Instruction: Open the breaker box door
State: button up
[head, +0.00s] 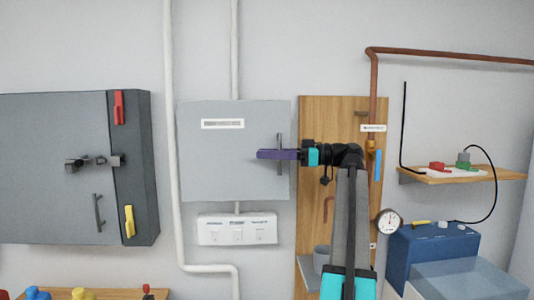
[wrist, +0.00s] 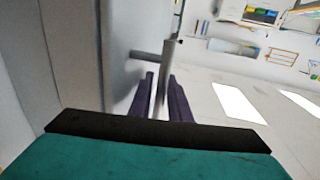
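The breaker box (head: 225,165) is a light grey wall box with a white label strip near its top. Its door looks closed. A vertical grey bar handle (head: 280,140) stands off the door's right side. My gripper (head: 268,154) is at the handle's mid-height in the head view, with purple fingers pointing left. In the wrist view, the handle (wrist: 168,60) and its standoff show beside the door face (wrist: 120,40). The two purple fingers (wrist: 161,85) lie one on each side of the bar, with a gap visible between them. Firm contact does not show.
A dark grey cabinet (head: 55,160) with red and yellow levers is at the left. White pipes (head: 170,120) run beside the box, and a white switch unit (head: 237,229) is below it. A wooden board (head: 330,115) with a copper pipe (head: 373,80) stands close on the right.

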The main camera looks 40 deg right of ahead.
jog(key=shift+w+a, duration=0.1)
jog(key=shift+w, duration=0.05)
grip_shut()
jog(key=shift+a, duration=0.15)
